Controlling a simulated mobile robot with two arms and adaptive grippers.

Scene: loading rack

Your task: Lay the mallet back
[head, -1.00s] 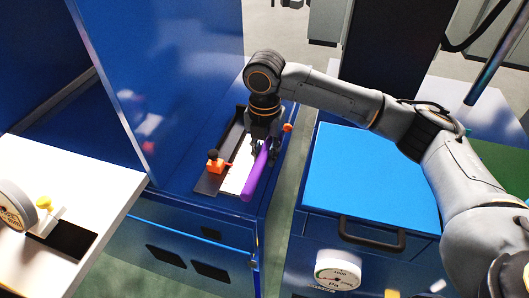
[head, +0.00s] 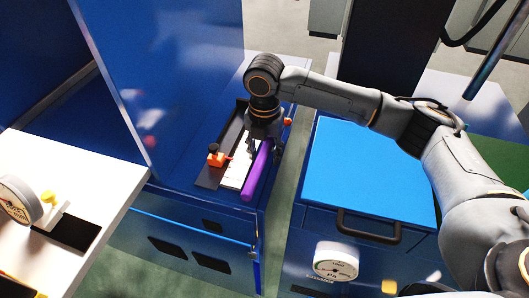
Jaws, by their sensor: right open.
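The mallet is most likely the long purple piece (head: 256,173), which lies along the right side of the blue cabinet top; its far end is hidden under my gripper. My right gripper (head: 265,148) points down over that far end. Its fingers are open, one to each side of the purple piece. A small orange part (head: 288,122) shows just right of the gripper; I cannot tell if it belongs to the mallet. My left gripper is not in view.
Left of the purple piece are a dark tray with a white strip (head: 233,172) and an orange block with a black knob (head: 215,158). A tall blue panel (head: 160,80) stands at left. A blue cabinet with a handle (head: 368,160) stands right, across a floor gap.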

